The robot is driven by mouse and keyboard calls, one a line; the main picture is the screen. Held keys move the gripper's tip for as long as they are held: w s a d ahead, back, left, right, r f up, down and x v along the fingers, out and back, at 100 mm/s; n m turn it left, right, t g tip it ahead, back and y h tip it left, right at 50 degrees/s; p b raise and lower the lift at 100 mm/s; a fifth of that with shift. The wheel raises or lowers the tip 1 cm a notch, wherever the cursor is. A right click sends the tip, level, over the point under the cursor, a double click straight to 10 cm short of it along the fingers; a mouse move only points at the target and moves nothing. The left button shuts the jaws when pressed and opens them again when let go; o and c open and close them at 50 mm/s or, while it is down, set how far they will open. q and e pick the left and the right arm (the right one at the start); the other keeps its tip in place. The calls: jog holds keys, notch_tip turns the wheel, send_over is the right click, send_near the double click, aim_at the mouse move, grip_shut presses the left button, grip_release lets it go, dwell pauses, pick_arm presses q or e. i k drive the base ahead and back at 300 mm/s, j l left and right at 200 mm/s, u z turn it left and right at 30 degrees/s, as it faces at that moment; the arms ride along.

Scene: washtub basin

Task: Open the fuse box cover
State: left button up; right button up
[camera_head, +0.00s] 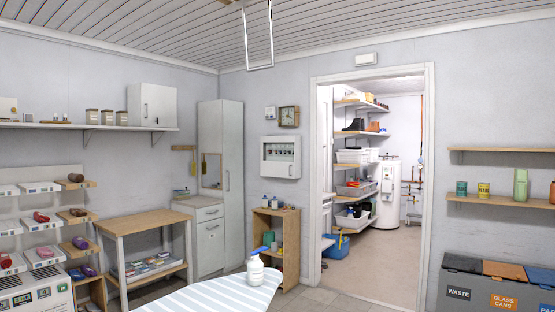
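The fuse box (281,171) is a white box on the far grey wall, left of the doorway and below a square clock. A row of small dark switches shows in its window. Its cover looks shut, but at this distance I cannot be certain. Neither of my grippers is in view, and no arm of mine shows near the box.
A striped ironing board (225,294) with a spray bottle (255,270) stands in front. A low wooden shelf (275,214) stands under the fuse box. A workbench (145,221) is at left; the open doorway (432,180) and waste bins (460,290) are at right.

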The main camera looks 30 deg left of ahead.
aim_at(274, 169)
jog(key=i+j+u, duration=0.1)
jog(key=i, duration=0.5)
jog(key=i+j, duration=0.15)
jog(key=i, duration=0.45)
jog(key=i+u, duration=0.1)
jog(key=i, duration=0.35)
jog(key=i+l+u, duration=0.1)
jog(key=i, duration=0.4)
jog(key=i+l+u, duration=0.1)
jog(key=i, duration=0.35)
jog(key=i+l+u, duration=0.1)
jog(key=i, duration=0.4)
jog(key=i+l+u, duration=0.1)
jog(key=i, duration=0.35)
jog(key=i+l+u, duration=0.1)
jog(key=i+l, duration=0.2)
jog(key=i, duration=0.15)
jog(key=i+j+u, duration=0.2)
jog(key=i+u, duration=0.15)
jog(key=i, duration=0.2)
jog(key=i+u, duration=0.35)
jog(key=i, duration=0.2)
jog(key=i+l+u, duration=0.1)
jog(key=i+u, duration=0.25)
jog(key=i, duration=0.25)
